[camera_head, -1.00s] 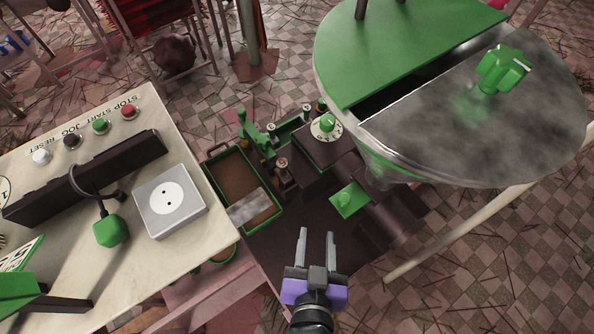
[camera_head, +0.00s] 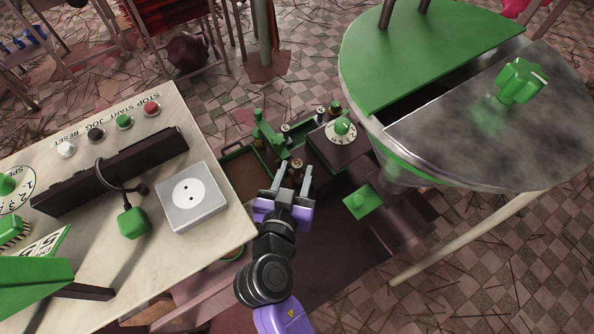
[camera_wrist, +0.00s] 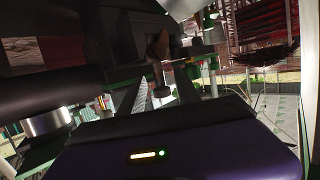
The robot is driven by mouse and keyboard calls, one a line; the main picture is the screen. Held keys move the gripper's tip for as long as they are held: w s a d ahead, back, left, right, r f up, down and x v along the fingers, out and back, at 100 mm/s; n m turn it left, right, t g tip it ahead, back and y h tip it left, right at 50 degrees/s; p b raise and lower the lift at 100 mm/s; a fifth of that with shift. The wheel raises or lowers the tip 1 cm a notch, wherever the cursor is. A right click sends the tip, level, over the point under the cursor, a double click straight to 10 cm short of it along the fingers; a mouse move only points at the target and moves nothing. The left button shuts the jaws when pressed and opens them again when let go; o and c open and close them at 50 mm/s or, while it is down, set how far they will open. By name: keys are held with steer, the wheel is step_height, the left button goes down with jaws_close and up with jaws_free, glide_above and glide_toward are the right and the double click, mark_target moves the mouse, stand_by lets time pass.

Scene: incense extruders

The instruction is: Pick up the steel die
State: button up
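My gripper (camera_head: 293,174) is open, with its two grey fingers apart, over the dark machine base beside the cream table. A small round piece with a pale top (camera_head: 297,163) shows just beyond and between the fingertips; I cannot tell whether it is the steel die. Two similar small pieces stand farther back, one (camera_head: 285,128) by the green bracket and another (camera_head: 321,112) by the dial. In the wrist view my gripper (camera_wrist: 160,80) is open, and a small brownish cylinder (camera_wrist: 158,74) shows between the fingers, seemingly not gripped. No piece is clearly identifiable as the die.
The cream table (camera_head: 215,245) with a grey socket box (camera_head: 192,197) lies left. A green-edged tray (camera_head: 240,150) is partly hidden behind its edge. A large round green-and-steel hopper (camera_head: 455,150) overhangs on the right. A dial box (camera_head: 340,150) stands close ahead. A shiny metal cylinder (camera_wrist: 46,121) shows at left.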

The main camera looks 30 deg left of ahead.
steer(key=shift+x, duration=0.95)
steer(key=shift+f, duration=0.1)
jaws_close()
stand_by(0.6)
